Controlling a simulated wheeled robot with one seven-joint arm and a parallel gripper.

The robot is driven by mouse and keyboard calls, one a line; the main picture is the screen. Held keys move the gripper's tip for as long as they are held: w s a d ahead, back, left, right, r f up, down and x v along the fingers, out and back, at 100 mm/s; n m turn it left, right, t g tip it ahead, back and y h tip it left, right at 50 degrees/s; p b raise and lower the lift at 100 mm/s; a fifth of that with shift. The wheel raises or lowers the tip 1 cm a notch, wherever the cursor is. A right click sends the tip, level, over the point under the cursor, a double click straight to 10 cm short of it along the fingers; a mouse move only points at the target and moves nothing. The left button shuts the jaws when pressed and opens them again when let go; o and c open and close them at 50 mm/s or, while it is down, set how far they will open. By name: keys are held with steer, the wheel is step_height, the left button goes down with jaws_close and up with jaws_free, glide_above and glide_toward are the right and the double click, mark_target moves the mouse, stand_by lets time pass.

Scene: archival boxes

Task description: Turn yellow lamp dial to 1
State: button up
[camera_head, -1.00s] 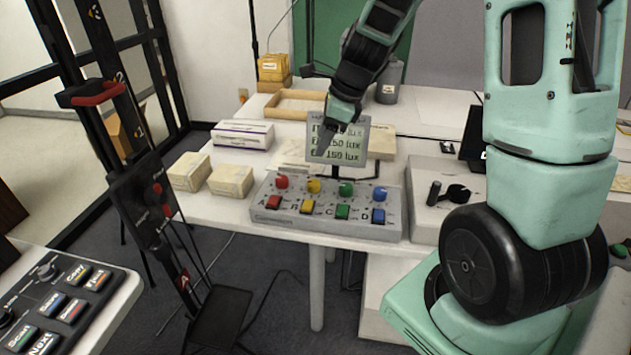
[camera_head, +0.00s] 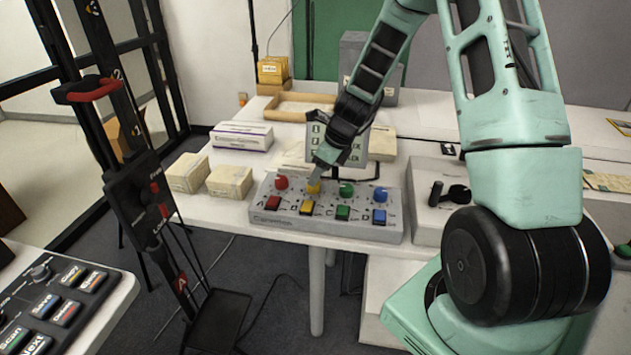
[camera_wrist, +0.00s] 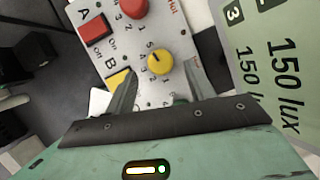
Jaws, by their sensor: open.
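The yellow dial (camera_head: 313,187) sits on the grey control box (camera_head: 262,205), second from the left in the row of dials. In the wrist view the yellow dial (camera_wrist: 160,62) shows a dark pointer mark, with printed numbers around it. My gripper (camera_head: 314,180) is at the yellow dial in the head view. In the wrist view my gripper (camera_wrist: 160,85) is open, its two fingers apart, with the dial just beyond and between their tips. Contact cannot be told. The yellow button (camera_wrist: 118,78) marked B is partly hidden by the left finger.
A red dial (camera_head: 281,183) is left of the yellow one; green (camera_head: 346,189) and blue (camera_head: 380,195) dials are to the right. Coloured buttons line the front. A lux display (camera_head: 355,150) stands close behind, partly covered by my arm. Boxes (camera_head: 230,181) lie left.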

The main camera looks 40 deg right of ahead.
steer(key=shift+x, duration=1.85)
steer(key=c, duration=1)
steer(key=shift+o, duration=0.2)
